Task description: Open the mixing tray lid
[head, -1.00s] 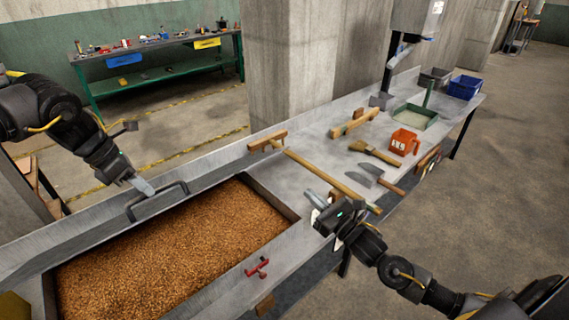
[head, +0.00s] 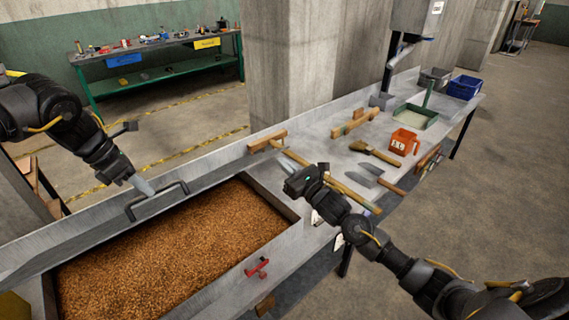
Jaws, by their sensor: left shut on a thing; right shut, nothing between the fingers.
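The mixing tray (head: 292,216) is a grey metal trough set in the bench, full of brown grain (head: 165,255) that lies exposed. Its grey metal lid (head: 75,238) stands raised and tilted along the far long side of the tray. A dark bar handle (head: 172,196) is on the lid. My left gripper (head: 147,190) is shut on this handle. My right gripper (head: 286,166) is shut and empty, above the bench by the tray's right end, near a long wooden-handled tool (head: 345,190).
A red clamp-like part (head: 257,267) sits on the tray's near rim. To the right on the bench are a wooden brush (head: 374,152), an orange container (head: 403,142), a green tray (head: 415,117) and a blue bin (head: 464,87). A concrete pillar (head: 292,65) stands behind.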

